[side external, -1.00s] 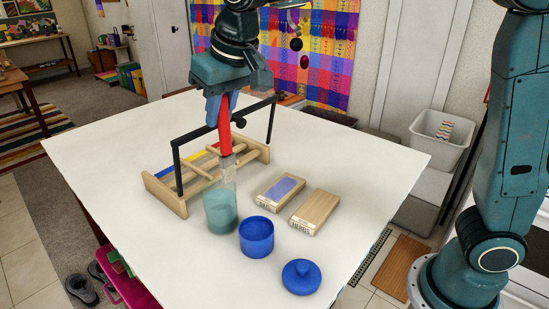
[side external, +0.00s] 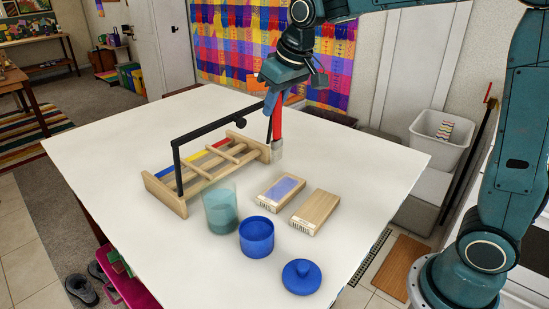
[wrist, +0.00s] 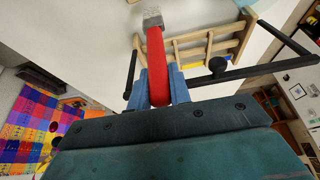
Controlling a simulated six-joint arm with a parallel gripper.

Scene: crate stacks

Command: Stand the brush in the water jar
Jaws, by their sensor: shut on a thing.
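The brush (side external: 277,127) is red with a pale grey head, and it hangs roughly upright, head down. My gripper (side external: 272,104) is shut on its upper part, and the blue fingers flank the red handle in the wrist view (wrist: 158,82). The brush head (side external: 277,152) shows beside the right end of the wooden rack; its height above the table is hard to tell. The water jar (side external: 220,211) is clear with teal water. It stands in front of the rack, to the left of the brush and apart from it, with no brush in it.
The wooden rack (side external: 172,202) has coloured strips and a black bar (side external: 215,128) raised over it. A blue cup (side external: 256,238), a blue knobbed lid (side external: 301,277) and two wooden boxes (side external: 279,190) (side external: 315,212) stand on the white table (side external: 365,165). The table's right side is clear.

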